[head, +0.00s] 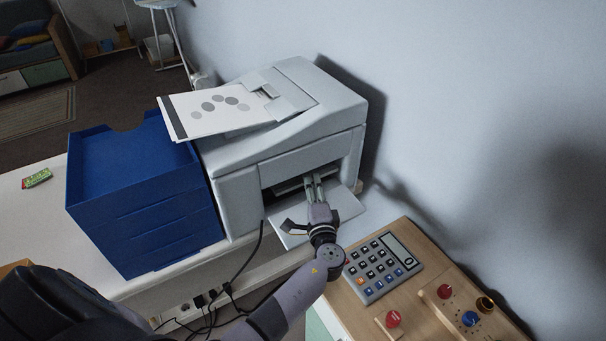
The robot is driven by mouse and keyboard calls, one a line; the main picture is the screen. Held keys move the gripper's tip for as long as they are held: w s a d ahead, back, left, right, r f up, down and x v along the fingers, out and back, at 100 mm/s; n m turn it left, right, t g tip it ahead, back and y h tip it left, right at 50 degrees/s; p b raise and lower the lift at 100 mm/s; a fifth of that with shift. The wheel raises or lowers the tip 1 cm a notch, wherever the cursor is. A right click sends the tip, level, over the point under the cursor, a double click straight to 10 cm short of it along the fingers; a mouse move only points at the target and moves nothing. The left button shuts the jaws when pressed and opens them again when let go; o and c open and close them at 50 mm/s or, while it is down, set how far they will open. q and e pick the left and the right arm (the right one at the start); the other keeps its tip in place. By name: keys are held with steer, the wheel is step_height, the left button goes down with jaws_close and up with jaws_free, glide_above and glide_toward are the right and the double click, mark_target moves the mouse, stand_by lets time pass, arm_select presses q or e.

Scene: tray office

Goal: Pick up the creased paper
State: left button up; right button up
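My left gripper (314,183) reaches into the front opening of the grey printer (285,150). Its fingers point away from me over the output tray (343,206), close together. I cannot tell whether they are shut or hold anything. A pale flat edge (288,187) shows in the dark slot beside the fingers; I cannot tell whether it is paper or part of the printer. No clearly creased paper shows. A flat sheet with grey ovals (210,108) lies on the printer's top feeder. My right gripper is not in view.
A blue drawer stack (140,205) stands left of the printer on the white desk (35,225). A wooden panel (350,301) with a large calculator (382,267), knobs and buttons is at lower right. Black cables (215,300) hang below the desk edge. The wall is close behind.

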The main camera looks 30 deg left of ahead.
arm_select(q)
steer(key=shift+x, duration=1.15)
jaws_close()
